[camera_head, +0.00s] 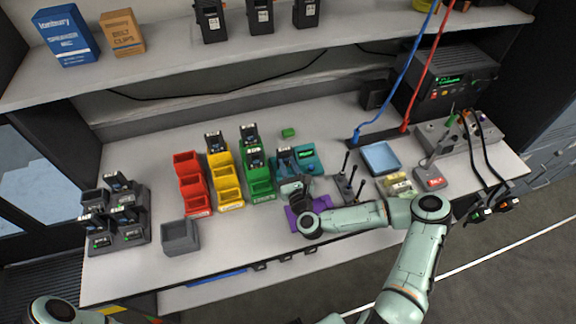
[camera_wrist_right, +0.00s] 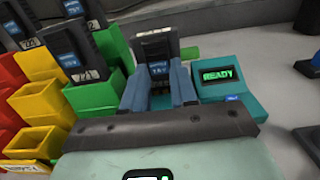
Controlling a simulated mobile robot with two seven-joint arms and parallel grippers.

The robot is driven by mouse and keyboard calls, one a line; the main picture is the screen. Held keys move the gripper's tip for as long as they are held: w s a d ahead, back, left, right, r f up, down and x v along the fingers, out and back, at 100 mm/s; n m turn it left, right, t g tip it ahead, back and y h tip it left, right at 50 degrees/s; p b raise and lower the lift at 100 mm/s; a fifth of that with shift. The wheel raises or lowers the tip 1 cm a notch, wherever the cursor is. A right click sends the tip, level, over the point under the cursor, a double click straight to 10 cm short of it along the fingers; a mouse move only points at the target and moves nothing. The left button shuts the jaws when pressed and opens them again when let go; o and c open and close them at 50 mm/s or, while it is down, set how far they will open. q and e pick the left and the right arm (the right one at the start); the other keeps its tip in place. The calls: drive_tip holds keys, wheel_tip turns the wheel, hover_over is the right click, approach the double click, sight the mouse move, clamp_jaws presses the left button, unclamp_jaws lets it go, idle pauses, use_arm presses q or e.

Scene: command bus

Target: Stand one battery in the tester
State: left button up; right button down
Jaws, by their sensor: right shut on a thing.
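The teal tester (camera_head: 309,162) stands on the bench right of the green bins. Its screen reads READY in the right wrist view (camera_wrist_right: 232,98). My right gripper (camera_wrist_right: 160,88) is shut on a dark battery (camera_wrist_right: 157,52) with a blue label, one finger on each side. The battery is upright at the left part of the tester; its foot is hidden by my gripper, so I cannot tell whether it is seated. In the head view the battery (camera_head: 285,155) shows just beyond my right gripper (camera_head: 290,178). My left gripper is out of view.
Red bins (camera_head: 190,185), yellow bins (camera_head: 224,178) and green bins (camera_head: 261,182) stand to the left, some holding batteries. A dark rack (camera_head: 119,228) with several batteries is far left. A purple thing (camera_head: 318,203) lies by my right arm. A blue tray (camera_head: 380,158) is at right.

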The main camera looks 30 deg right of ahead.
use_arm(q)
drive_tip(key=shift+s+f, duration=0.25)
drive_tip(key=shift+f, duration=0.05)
use_arm(e)
drive_tip(key=shift+f, duration=0.2)
drive_tip(key=c, duration=0.8)
unclamp_jaws()
